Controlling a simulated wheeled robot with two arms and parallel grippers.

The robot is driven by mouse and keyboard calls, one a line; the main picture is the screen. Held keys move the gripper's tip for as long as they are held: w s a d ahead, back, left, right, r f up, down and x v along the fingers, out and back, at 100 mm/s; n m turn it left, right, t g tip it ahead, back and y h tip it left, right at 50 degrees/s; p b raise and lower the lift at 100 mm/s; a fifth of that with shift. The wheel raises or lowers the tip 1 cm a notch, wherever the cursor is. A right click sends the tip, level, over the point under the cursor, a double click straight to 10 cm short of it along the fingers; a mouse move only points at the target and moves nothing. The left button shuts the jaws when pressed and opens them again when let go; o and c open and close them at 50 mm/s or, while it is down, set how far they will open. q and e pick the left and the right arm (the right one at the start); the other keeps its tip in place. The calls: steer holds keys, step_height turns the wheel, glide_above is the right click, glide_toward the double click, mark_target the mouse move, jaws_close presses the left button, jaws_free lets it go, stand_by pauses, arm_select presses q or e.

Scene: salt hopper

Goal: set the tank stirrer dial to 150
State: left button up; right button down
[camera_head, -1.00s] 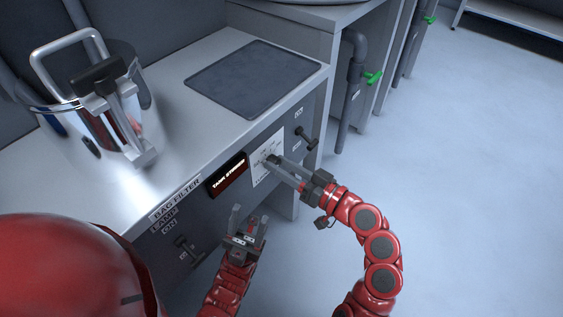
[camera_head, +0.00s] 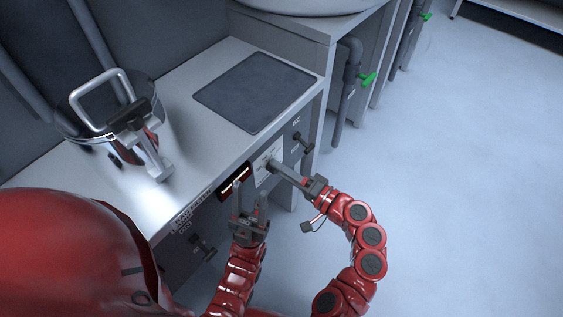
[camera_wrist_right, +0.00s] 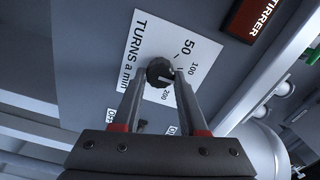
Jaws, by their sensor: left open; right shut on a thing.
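The stirrer dial (camera_wrist_right: 160,73) is a dark round knob on a white scale plate (camera_wrist_right: 150,42) in the right wrist view. The plate reads "TURNS a min", with 50, 100 and 200 legible. My right gripper (camera_wrist_right: 166,78) is shut on the dial, one finger on each side. Exactly where the dial points is hard to read. In the head view, my right gripper (camera_head: 272,165) reaches the white plate (camera_head: 266,157) on the cabinet front and hides the dial. My left gripper (camera_head: 251,194) is open and empty, in front of the panel just below the lit sign (camera_head: 234,184).
A counter (camera_head: 190,140) carries a metal vessel (camera_head: 150,117) with a handled lid and a dark mat (camera_head: 256,92). Other dark handles stick out of the cabinet front, one right of the plate (camera_head: 303,143) and one lower left (camera_head: 202,246). Open floor lies right.

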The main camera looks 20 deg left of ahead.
steer(key=m+p, duration=0.2)
steer(key=m, duration=0.1)
steer(key=shift+m+p, duration=0.3)
stand_by(0.3)
steer(key=shift+c, duration=2.2)
jaws_free()
steer(key=shift+d, duration=0.15)
steer(key=p+v, duration=0.2)
steer(key=v, duration=1.5)
steer(key=shift+p, duration=0.4)
steer(key=shift+s+d, duration=0.1)
steer(key=shift+d, duration=0.1)
